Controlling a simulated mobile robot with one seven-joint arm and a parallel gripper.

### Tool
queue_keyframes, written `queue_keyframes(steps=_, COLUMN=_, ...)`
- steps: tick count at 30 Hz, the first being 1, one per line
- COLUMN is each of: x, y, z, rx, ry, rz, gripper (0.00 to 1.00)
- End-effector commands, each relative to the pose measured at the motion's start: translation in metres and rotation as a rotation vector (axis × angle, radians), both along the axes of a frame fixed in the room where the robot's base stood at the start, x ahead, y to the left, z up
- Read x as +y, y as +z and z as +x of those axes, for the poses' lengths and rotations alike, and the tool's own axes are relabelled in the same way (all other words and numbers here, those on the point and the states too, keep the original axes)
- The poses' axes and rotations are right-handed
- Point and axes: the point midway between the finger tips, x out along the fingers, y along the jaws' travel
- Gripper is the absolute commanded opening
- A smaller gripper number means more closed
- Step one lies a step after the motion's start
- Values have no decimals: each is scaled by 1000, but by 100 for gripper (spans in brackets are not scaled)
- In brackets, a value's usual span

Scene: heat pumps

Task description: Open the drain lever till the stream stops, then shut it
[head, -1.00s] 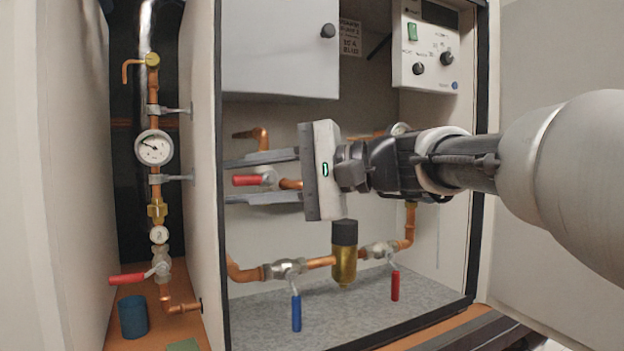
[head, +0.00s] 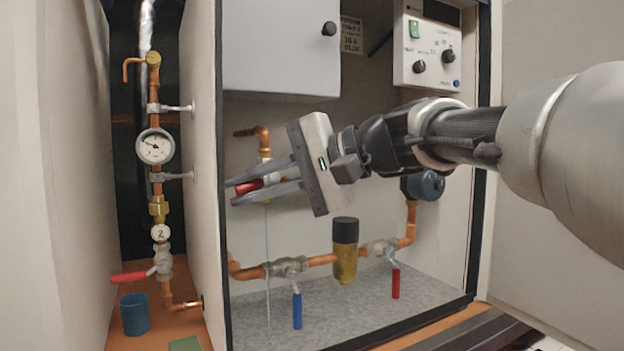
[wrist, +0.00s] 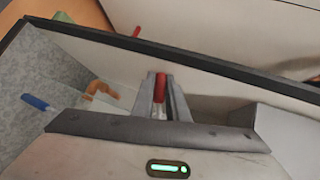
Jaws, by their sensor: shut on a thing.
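The red drain lever (head: 249,187) is on a valve on the copper pipe inside the cabinet, and it points left and slightly down. A thin stream (head: 267,265) falls from under this valve to the cabinet floor. My gripper (head: 233,192) reaches in from the right, tilted down to the left, and is shut on the lever, with one finger above it and one below. In the wrist view the red lever (wrist: 160,88) stands between the two fingers (wrist: 159,78). My gripper body hides part of the valve and pipe in the head view.
Below are a blue-handled valve (head: 297,310), a brass filter (head: 345,263) and a red-handled valve (head: 396,282). A white box (head: 278,50) hangs above, and a control panel (head: 427,45) is upper right. The cabinet's left wall (head: 202,120) separates off another pipe with a gauge (head: 155,146).

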Motion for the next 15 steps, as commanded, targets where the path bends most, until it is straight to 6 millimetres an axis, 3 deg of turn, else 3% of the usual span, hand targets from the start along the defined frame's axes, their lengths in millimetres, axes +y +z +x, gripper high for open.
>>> queue_keyframes(steps=15, x=-9, y=-17, z=5, rx=-260, ry=1, rz=-419, gripper=0)
